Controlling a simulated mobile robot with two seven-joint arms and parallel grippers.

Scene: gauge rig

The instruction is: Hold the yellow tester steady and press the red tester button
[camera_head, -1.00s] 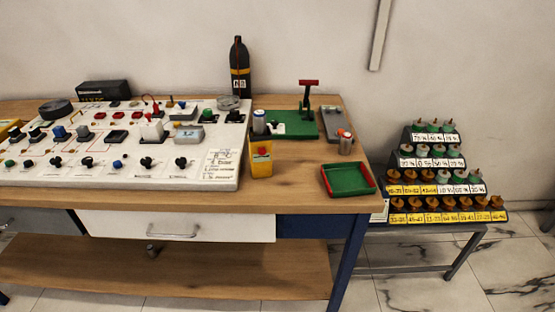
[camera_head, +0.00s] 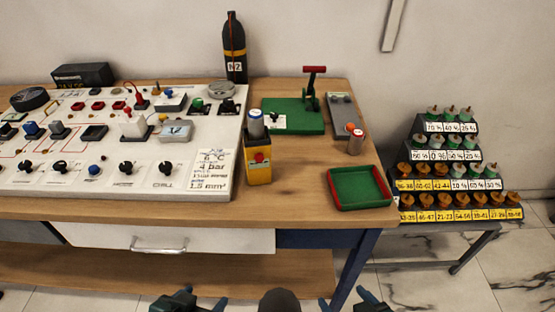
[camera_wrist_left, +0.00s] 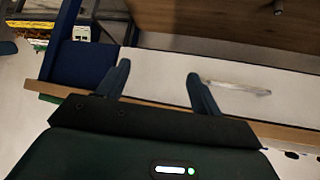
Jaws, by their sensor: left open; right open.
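The yellow tester (camera_head: 258,170) stands upright on the wooden bench, just right of the white panel. Its red button (camera_head: 259,157) is on the front face. A grey-and-blue cylinder (camera_head: 256,124) stands at its top; I cannot tell whether it sits in the tester or behind it. My left gripper (camera_head: 203,303) is at the bottom of the head view, in front of and below the bench edge, open and empty. In the left wrist view its two fingers (camera_wrist_left: 157,80) are apart before the drawer front. My right gripper (camera_head: 340,304) is also low in front of the bench, open and empty.
A white panel (camera_head: 211,184) with knobs and switches fills the bench's left. A stepped rack (camera_head: 412,147) stands right.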

